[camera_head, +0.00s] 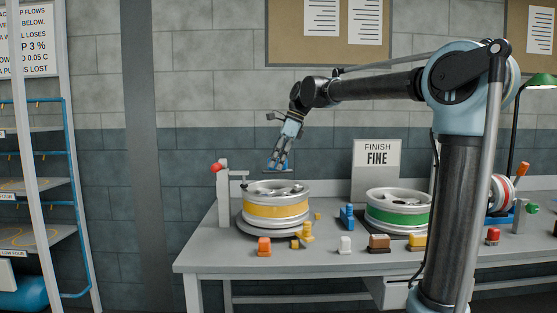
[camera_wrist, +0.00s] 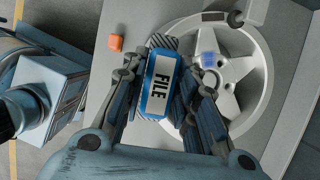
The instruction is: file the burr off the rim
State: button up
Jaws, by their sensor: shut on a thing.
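My gripper (camera_head: 278,160) is shut on the file (camera_wrist: 158,84), a blue-edged block with a white "FILE" label and a hatched grey face at its far end. In the wrist view the file lies between my two fingers. In the head view my gripper is just above the yellow-banded wheel (camera_head: 275,211), which lies flat on a round base. The wheel's silver rim (camera_wrist: 264,88) and spokes show right of the file in the wrist view. A bluish patch shows near the spokes. I cannot make out a burr, nor tell whether the file touches the rim.
A grey post with a red knob (camera_head: 216,168) stands left of the wheel. An orange block (camera_head: 264,246) and several small coloured pieces lie along the bench front (camera_head: 200,262). A green-banded wheel (camera_head: 397,214) lies to the right, before a "FINISH FINE" sign (camera_head: 377,160).

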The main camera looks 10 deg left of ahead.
jog(key=shift+s+f, duration=0.1)
jog(key=shift+f, duration=3.75)
jog(key=shift+f, duration=0.45)
jog(key=shift+s+a, duration=0.25)
jog(key=shift+a, duration=0.8)
jog(key=shift+w+d, duration=0.3)
jog(key=shift+d, duration=0.8)
jog(key=shift+w+d, duration=0.25)
jog(key=shift+d, duration=0.8)
jog(key=shift+s+a, duration=0.2)
jog(key=shift+a, duration=0.5)
jog(key=shift+s+a, duration=0.2)
jog(key=shift+a, duration=0.55)
jog(key=shift+s+a, duration=0.2)
jog(key=shift+a, duration=0.5)
jog(key=shift+w+d, duration=0.1)
jog(key=shift+d, duration=0.05)
